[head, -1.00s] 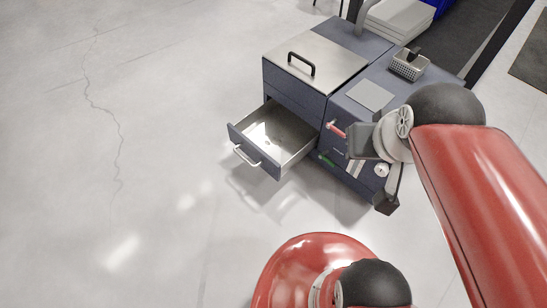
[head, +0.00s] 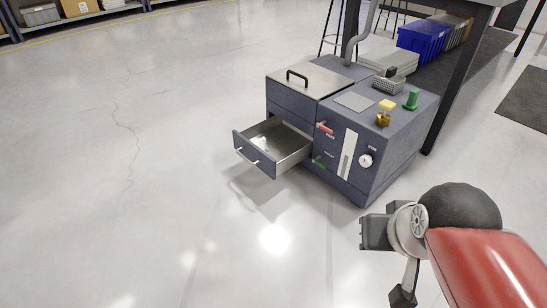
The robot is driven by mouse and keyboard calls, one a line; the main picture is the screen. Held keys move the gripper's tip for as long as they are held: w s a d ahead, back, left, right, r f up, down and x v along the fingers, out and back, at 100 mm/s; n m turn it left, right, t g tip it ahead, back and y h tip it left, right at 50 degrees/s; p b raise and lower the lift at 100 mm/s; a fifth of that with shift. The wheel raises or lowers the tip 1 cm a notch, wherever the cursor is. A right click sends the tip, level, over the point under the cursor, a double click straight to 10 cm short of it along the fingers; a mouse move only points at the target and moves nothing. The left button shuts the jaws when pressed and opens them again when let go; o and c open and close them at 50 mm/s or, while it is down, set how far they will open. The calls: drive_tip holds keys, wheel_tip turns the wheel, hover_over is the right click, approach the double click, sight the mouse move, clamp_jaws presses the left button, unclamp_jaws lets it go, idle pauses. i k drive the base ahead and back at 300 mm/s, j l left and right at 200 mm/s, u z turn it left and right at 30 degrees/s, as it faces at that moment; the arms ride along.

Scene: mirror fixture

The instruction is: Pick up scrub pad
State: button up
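I cannot make out the scrub pad for certain. A small dark item (head: 391,71) sits in a grey perforated basket (head: 388,84) on top of the blue-grey machine (head: 395,135); it is too small to identify. The machine's drawer (head: 255,155) is pulled open to the left, and a pale patch shows inside it. My gripper (head: 392,262) is in the lower right, in front of the machine and apart from it, over bare floor. Its dark end parts show from the side, nothing is seen held in it, and its opening is unclear.
A brass piece with a yellow top (head: 384,114) and a green piece (head: 412,99) stand on the machine. Its front has a red handle (head: 325,128) and a white knob (head: 365,160). A table leg (head: 462,75) and blue bins (head: 424,40) are behind. Floor at left is clear.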

sight(409, 104)
drive_tip(key=i+z, duration=0.1)
drive_tip(key=i, duration=0.75)
drive_tip(key=i+j+z, duration=0.1)
drive_tip(key=i, duration=0.8)
